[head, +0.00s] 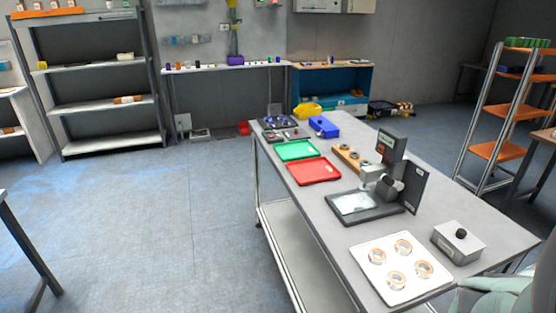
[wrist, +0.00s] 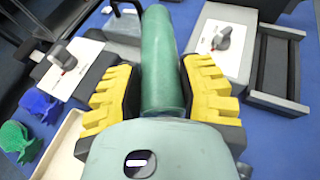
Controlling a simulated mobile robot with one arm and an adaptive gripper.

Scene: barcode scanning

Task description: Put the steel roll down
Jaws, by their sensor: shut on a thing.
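The steel roll (wrist: 163,60) shows in the wrist view as a long, dull green cylinder. It lies between the two yellow ribbed fingers of my gripper (wrist: 160,92), which is shut on it. Its far end sticks out past the fingers toward the top of the picture. Its near end meets the pale housing of my gripper. I cannot tell whether it touches anything beneath. The roll and my gripper are not visible in the head view; only a pale part of my arm shows at its lower right.
In the wrist view, grey devices with white knob panels (wrist: 66,62) (wrist: 222,38) flank the roll on a blue surface (wrist: 285,130). Blue and green pieces lie left. In the head view, a grey table (head: 335,215) holds a red tray (head: 313,171), scanner stand and white ring tray (head: 378,252).

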